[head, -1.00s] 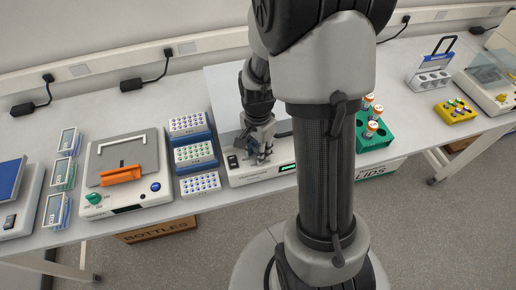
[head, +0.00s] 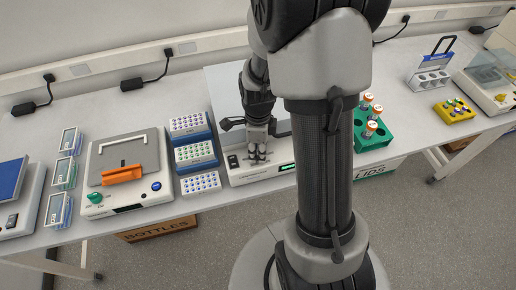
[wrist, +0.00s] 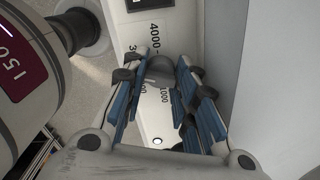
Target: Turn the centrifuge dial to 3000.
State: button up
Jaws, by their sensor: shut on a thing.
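The centrifuge (head: 240,176) is a white-grey unit at the middle of the bench, with a lit green display (head: 287,167) on its front panel. My gripper (head: 257,158) is down at that panel, left of the display. In the wrist view my gripper (wrist: 160,80), with blue-padded fingers, is shut on the dark grey dial (wrist: 160,68), one finger on each side. A mark beginning with 3 is partly cut off behind the left finger. I cannot make out the dial's pointer.
Racks of capped vials (head: 195,155) stand close left of the centrifuge. A green rack (head: 376,141) with orange-capped tubes stands to its right, partly behind my arm. Further left is a device with an orange block (head: 122,175). The bench's front edge is near.

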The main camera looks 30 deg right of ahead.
jog(key=shift+m, duration=0.7)
jog(key=o, duration=0.8)
